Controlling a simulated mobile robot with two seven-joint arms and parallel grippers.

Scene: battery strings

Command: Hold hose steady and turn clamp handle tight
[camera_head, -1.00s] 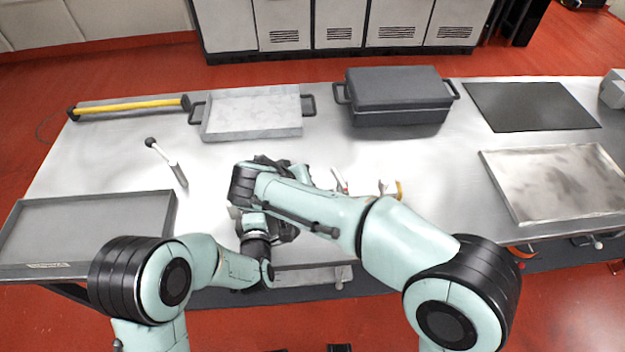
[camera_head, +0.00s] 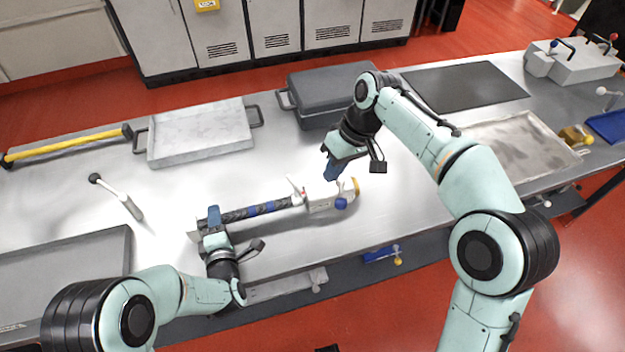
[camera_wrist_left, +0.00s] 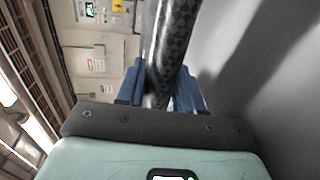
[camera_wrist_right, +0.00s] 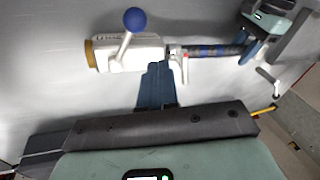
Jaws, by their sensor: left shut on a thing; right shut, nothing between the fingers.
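The dark hose (camera_head: 262,208) with blue bands lies across the table. My left gripper (camera_head: 212,220) is shut on the hose near its left end; the left wrist view shows the patterned hose (camera_wrist_left: 172,45) between the blue fingers. The hose's right end meets a white fitting (camera_head: 320,197) with an ochre end. The clamp handle, with a blue ball knob (camera_head: 341,203), sticks out of the fitting toward the table's front edge. It also shows in the right wrist view (camera_wrist_right: 134,20). My right gripper (camera_head: 331,172) is shut and empty, beside the fitting on its far side.
A grey lidded case (camera_head: 320,95) and a pale tray (camera_head: 200,135) stand behind. A white lever with a black knob (camera_head: 120,197) lies left. A metal tray (camera_head: 510,145) is at the right. The table between hose and pale tray is clear.

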